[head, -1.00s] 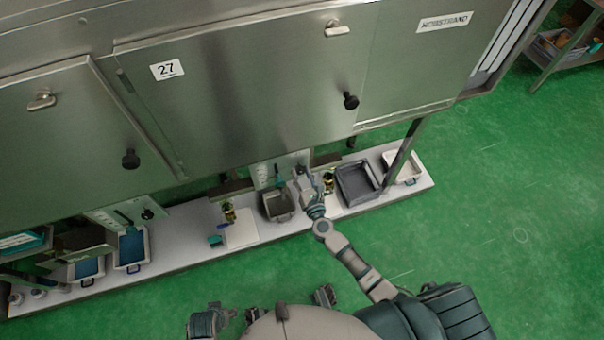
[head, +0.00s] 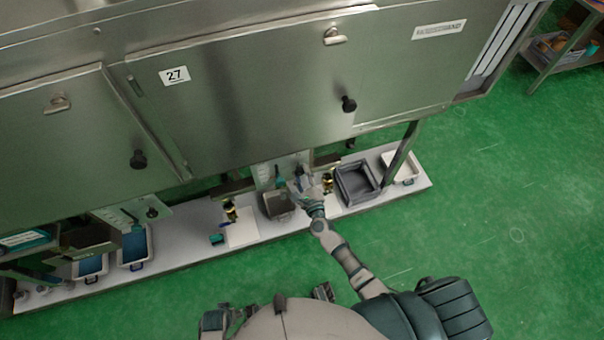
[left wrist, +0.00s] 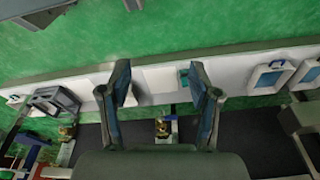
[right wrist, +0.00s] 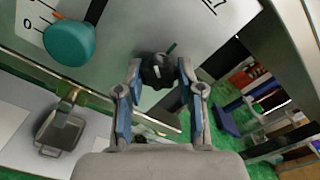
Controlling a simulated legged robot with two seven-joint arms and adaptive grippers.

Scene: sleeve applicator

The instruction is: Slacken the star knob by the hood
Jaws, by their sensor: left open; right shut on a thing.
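The black star knob (right wrist: 158,73) sits at a pale panel in the right wrist view. My right gripper (right wrist: 160,80) is shut on it, with a finger on each side. In the head view my right gripper (head: 304,184) reaches in beneath the large steel hood (head: 255,100), and the knob is largely hidden there. In the left wrist view my left gripper (left wrist: 160,84) is open and empty, apart from the bench, with its fingers spread.
A teal ball handle (right wrist: 69,43) is beside the star knob, near scale marks. A grey tub (head: 277,216), a dark crate (head: 342,193) and a white tray (head: 411,180) stand on the long bench (head: 190,243). Black knobs (head: 348,104) stick out from the hood's face. Green floor in front is clear.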

